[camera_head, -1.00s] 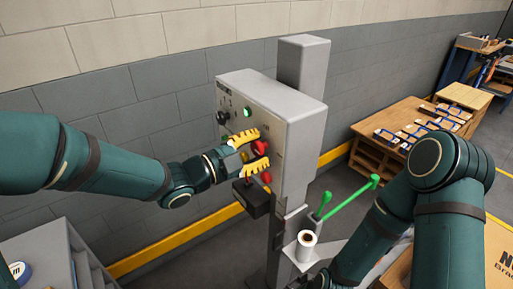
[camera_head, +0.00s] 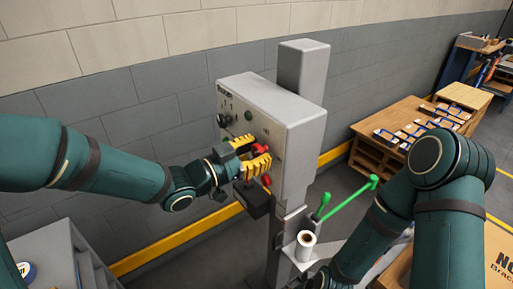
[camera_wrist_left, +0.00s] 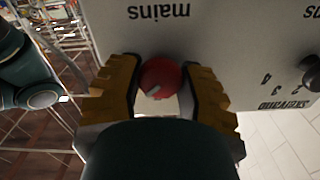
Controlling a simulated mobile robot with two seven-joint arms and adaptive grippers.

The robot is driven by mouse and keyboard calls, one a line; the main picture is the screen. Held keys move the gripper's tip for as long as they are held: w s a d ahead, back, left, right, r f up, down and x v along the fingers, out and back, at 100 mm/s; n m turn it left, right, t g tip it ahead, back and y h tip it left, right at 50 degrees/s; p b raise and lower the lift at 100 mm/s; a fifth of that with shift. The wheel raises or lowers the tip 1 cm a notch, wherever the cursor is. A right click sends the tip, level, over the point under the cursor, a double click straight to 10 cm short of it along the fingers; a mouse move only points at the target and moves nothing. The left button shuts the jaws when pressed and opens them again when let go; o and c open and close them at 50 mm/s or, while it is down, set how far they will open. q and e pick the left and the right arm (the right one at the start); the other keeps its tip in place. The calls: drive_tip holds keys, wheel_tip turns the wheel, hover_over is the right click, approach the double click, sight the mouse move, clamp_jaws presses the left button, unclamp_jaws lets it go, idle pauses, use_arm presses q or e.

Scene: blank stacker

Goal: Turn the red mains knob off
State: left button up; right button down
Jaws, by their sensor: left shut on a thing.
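The red mains knob (camera_head: 262,149) is on the front of the grey control box (camera_head: 292,112). In the left wrist view the red knob (camera_wrist_left: 162,78) carries a pale pointer mark and sits by the upside-down word "mains". My left gripper (camera_head: 256,155) has its yellow-and-black fingers on either side of the knob, shut on it. In the left wrist view the fingers (camera_wrist_left: 163,88) flank the knob. The round lamp (camera_head: 248,115) above the knob looks dark green and unlit. My right gripper is out of view; only its arm shows.
A black dial (camera_head: 222,120) with numbers sits left on the panel. A black box (camera_head: 252,198) juts out below the knob, with another red part (camera_head: 266,180) near it.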

use_arm(q)
drive_tip(key=n+p, duration=0.1)
drive_tip(key=n, duration=0.2)
drive_tip(key=shift+r, duration=0.2)
drive_tip(key=n+p, duration=0.4)
drive_tip(key=n, duration=0.2)
drive_tip(key=shift+w, duration=0.1)
idle(0.4)
drive_tip(key=o, duration=1.2)
drive_tip(key=shift+f, duration=0.1)
drive_tip(key=shift+a, duration=0.1)
drive_tip(key=v, duration=1.2)
drive_tip(key=shift+f, duration=0.1)
